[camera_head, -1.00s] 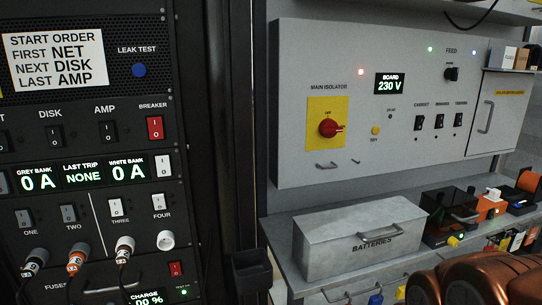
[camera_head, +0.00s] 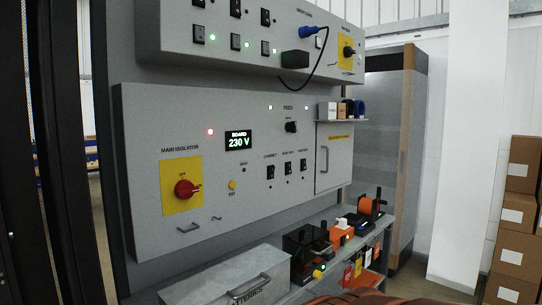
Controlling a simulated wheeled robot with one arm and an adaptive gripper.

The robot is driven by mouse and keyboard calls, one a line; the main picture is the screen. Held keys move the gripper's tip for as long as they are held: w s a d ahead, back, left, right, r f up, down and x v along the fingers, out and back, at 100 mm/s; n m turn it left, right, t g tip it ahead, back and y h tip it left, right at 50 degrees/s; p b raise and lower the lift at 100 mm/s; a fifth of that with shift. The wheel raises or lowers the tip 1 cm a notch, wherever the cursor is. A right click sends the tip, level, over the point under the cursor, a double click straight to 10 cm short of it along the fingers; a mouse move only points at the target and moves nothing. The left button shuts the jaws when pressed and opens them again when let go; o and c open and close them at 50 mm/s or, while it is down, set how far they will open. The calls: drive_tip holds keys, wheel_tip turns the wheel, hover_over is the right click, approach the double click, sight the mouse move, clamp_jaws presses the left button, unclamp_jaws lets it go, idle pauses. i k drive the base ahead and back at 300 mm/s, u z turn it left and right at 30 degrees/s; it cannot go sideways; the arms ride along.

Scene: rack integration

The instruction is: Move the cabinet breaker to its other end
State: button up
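The cabinet breaker (camera_head: 270,172) is a small black rocker switch under a label that reads CABINET. It is the leftmost of three in a row on the grey wall board (camera_head: 145,130). Which end of it is pressed in is too small to tell. The board's display (camera_head: 239,140) reads 230 V. My gripper is not in view; only a coppery part of my arm shows at the bottom edge.
A red main isolator knob (camera_head: 186,188) on a yellow plate is left of the breakers. Below is a shelf with a grey batteries box (camera_head: 215,281) and a black case (camera_head: 301,246). A panel with several switches (camera_head: 177,57) juts out above. Cardboard boxes (camera_head: 516,220) stand at right.

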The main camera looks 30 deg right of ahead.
sight(271, 169)
drive_tip(key=u, duration=0.05)
drive_tip(key=k, duration=0.65)
drive_tip(key=z, duration=0.75)
drive_tip(key=i, duration=1.5)
drive_tip(key=u, duration=0.85)
